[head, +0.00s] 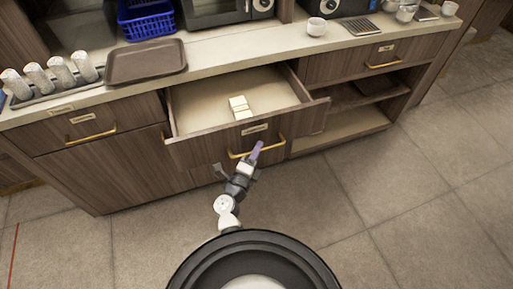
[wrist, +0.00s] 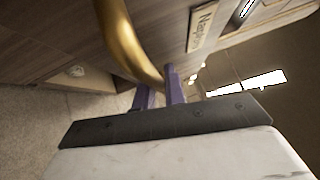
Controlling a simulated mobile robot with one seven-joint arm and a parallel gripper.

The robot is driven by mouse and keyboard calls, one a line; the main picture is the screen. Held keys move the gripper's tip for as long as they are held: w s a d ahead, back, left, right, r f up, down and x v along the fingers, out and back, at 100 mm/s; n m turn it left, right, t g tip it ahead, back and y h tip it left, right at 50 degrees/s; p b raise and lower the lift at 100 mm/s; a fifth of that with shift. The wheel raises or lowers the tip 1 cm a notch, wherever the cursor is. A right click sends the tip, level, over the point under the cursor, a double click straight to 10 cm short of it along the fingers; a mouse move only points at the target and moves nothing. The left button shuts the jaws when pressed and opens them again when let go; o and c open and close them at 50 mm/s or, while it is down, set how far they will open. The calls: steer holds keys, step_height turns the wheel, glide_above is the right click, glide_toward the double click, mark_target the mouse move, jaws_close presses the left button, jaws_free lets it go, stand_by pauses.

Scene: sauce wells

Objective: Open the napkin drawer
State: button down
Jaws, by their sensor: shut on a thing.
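The napkin drawer (head: 192,152) is the middle drawer of the wooden counter, and it stands pulled out with its inside showing in the head view. A small stack of pale napkins (head: 239,107) lies in it. Its gold handle (head: 276,145) is on the front, below a label. My gripper (head: 256,150) is at this handle. In the wrist view, the purple fingers of my gripper (wrist: 160,86) are shut on the gold handle (wrist: 120,33), beside a label (wrist: 202,27) whose visible letters begin "Nap". The fingertips are partly hidden by the handle.
A closed drawer (head: 70,130) is on the left and another (head: 350,65) on the right, above open shelves (head: 345,127). A brown tray (head: 145,60), cups (head: 61,70) and a blue basket (head: 146,18) stand on the counter. The tiled floor (head: 390,200) in front is clear.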

steer(key=shift+s+d, duration=0.1)
steer(key=shift+s, duration=0.05)
steer(key=c, duration=1.5)
jaws_free()
